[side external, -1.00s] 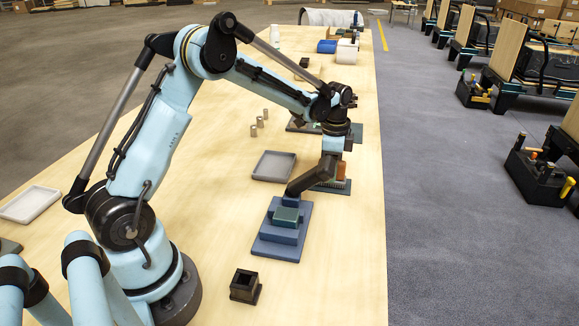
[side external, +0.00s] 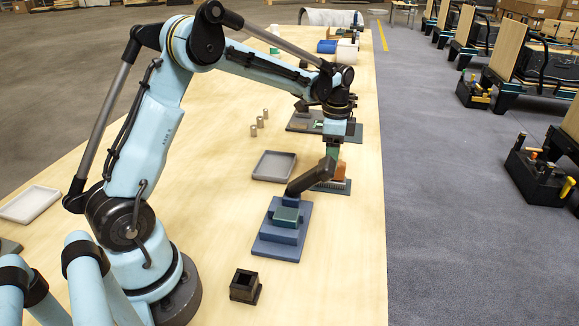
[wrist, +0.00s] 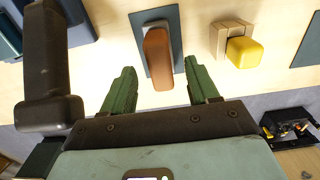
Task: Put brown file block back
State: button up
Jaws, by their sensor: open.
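The brown file block (side external: 340,168) stands in a rack on a dark green plate (side external: 327,190) in the side external view. In the wrist view the brown block (wrist: 158,58) rises from a dark plate (wrist: 172,22), beyond my fingertips and roughly centred between them. My gripper (wrist: 160,70) has two green fingers spread wide with nothing between them. In the side external view my gripper (side external: 332,150) is just above the block, and a finger partly overlaps it there. How far the block is seated in the rack cannot be told.
A dark bent arm (side external: 312,179) reaches over a blue stepped base (side external: 278,247) close beside my gripper. A yellow block (wrist: 244,53) stands right of the brown one in the wrist view. A grey tray (side external: 274,166) and a black square holder (side external: 245,286) are nearby.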

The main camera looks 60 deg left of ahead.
notch_tip(320, 180, up, 7)
jog(key=s+d+r+n+t, duration=0.1)
jog(key=s+d, duration=0.1)
jog(key=s+d+r+n+t, duration=0.1)
jog(key=s+r, duration=0.1)
jog(key=s, duration=0.1)
jog(key=s+d+r+n+t, duration=0.1)
jog(key=s+d+n, duration=0.1)
jog(key=s, duration=0.1)
jog(key=shift+s+d+r, duration=0.1)
jog(key=shift+d+r, duration=0.15)
jog(key=shift+d, duration=0.1)
jog(key=s+d+f+n+t, duration=0.4)
jog(key=s+n, duration=0.1)
jog(key=s, duration=0.4)
jog(key=shift+s+d+f, duration=0.15)
jog(key=shift+s+f, duration=0.05)
jog(key=shift+s, duration=0.05)
jog(key=shift+c, duration=0.2)
